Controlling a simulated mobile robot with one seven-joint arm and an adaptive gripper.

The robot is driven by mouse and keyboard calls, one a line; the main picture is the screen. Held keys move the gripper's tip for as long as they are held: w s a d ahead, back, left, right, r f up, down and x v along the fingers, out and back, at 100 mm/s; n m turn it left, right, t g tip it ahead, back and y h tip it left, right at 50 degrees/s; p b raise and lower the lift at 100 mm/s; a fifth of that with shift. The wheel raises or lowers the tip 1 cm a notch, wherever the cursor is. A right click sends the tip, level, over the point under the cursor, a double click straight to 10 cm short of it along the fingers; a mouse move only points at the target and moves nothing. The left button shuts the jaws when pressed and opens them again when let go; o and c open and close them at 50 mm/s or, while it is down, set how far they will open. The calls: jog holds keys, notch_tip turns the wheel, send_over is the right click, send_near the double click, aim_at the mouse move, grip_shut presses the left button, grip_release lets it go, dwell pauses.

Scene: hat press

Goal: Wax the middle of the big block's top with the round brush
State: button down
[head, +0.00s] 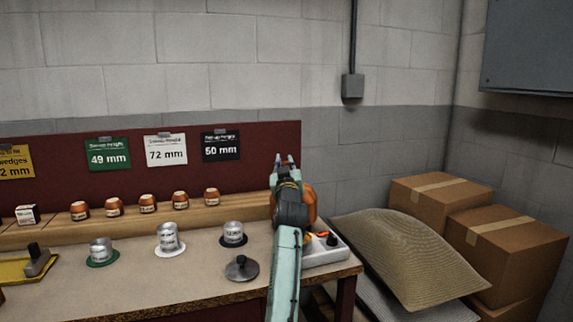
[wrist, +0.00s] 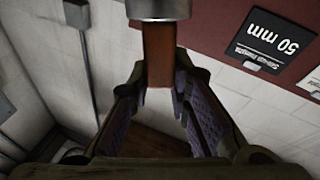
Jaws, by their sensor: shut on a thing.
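My gripper (head: 284,160) is raised above the right end of the bench. In the wrist view its fingers (wrist: 160,105) are shut on a brown wooden handle (wrist: 158,60) with a metal collar (wrist: 158,9), which looks like the round brush. Its bristles are out of view, and I cannot make out the brush in the head view. Three grey metal blocks stand on the bench, left of my gripper. The tallest, apparently the big block (head: 167,237), is on a white disc. The others stand on a green disc (head: 101,250) and a black disc (head: 233,233).
Several small orange-brown pots (head: 147,203) line the wooden ledge behind the blocks. A grey knobbed lid (head: 241,268) lies in front of the black disc. Sacks (head: 410,255) and cartons (head: 510,245) fill the right.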

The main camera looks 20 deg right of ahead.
jog(key=shift+w+r+p, duration=0.1)
jog(key=shift+w+p, duration=0.45)
jog(key=shift+w, duration=0.85)
jog(key=shift+w+a, duration=0.1)
jog(key=shift+w, duration=0.5)
jog(key=shift+s+f, duration=0.3)
jog(key=shift+s, duration=0.25)
jog(key=shift+s+f+b, duration=0.1)
jog(key=shift+s+b, duration=0.5)
jog(key=shift+s, duration=1.6)
jog(key=shift+s+d, duration=0.2)
jog(key=shift+s, duration=1.2)
jog(key=shift+r, duration=0.2)
notch_tip(320, 180, up, 6)
jog(key=p, duration=0.3)
jog(key=shift+p, duration=0.4)
jog(key=shift+r, duration=0.15)
